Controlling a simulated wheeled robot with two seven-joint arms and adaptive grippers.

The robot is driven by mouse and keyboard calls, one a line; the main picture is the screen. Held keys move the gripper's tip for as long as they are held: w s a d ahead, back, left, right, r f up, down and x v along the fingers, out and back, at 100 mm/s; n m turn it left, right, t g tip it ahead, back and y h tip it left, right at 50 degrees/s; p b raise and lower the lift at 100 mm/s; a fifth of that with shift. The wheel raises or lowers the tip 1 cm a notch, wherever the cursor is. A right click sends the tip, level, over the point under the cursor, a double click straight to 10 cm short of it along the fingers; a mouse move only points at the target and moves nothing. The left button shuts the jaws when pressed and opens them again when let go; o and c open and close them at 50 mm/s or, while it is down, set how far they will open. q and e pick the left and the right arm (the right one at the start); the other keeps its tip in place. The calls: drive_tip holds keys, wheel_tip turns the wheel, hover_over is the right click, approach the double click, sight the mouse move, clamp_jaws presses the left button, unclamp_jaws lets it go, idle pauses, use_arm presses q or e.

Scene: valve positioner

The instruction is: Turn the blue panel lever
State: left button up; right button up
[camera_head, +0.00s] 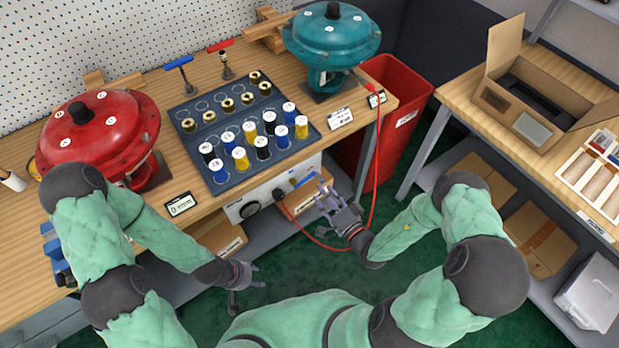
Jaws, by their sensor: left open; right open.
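The blue panel lever (303,180) is on the front of a white panel (266,192) below the bench top, towards its right end. My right gripper (324,197) is open, just below and right of the blue lever, with its fingers pointing up-left towards the panel. I cannot tell whether it touches the lever. My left gripper (257,277) is open and empty, low in front of the bench and well away from the lever.
A dark tray (210,178) of fittings and bottles sits above the panel. A red actuator (98,130) and a teal actuator (331,38) stand on the bench (150,92). A red hose (373,180) hangs near my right gripper. A red bin (400,85) stands behind it.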

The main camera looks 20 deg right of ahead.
sight(310, 178)
drive_tip(key=b+x, duration=0.2)
drive_tip(key=x, duration=0.6)
drive_tip(key=shift+w+a, duration=0.1)
clamp_jaws()
